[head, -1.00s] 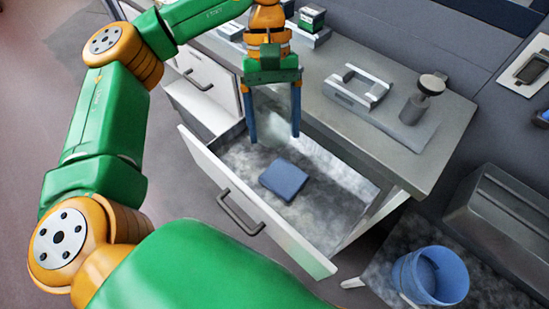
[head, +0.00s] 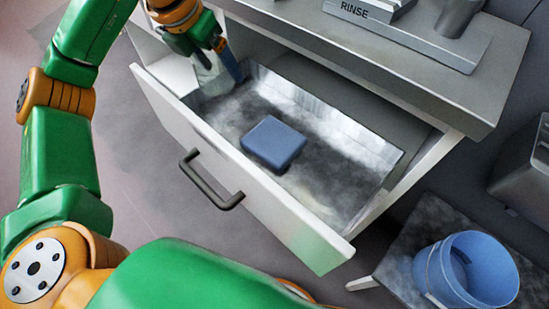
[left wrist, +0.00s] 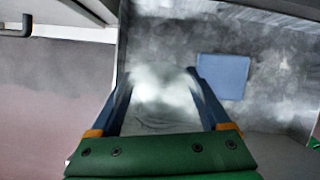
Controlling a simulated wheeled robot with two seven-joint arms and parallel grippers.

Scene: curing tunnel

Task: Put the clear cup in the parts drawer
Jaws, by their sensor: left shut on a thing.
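The clear cup (head: 211,78) is see-through and whitish, held between the fingers of my left gripper (head: 217,68). In the left wrist view, the cup (left wrist: 163,97) fills the space between the two blue fingers. The parts drawer (head: 262,212) is pulled open, with a white front and a dark handle. The left gripper and cup are at the drawer's far left end, over or inside it; whether the cup touches the floor I cannot tell. My right gripper is not in view.
A blue block (head: 274,143) lies on the drawer floor, right of the cup, also in the left wrist view (left wrist: 223,76). The grey worktop (head: 400,70) overhangs the drawer's back. A blue bucket (head: 466,270) stands lower right. The drawer's right half is clear.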

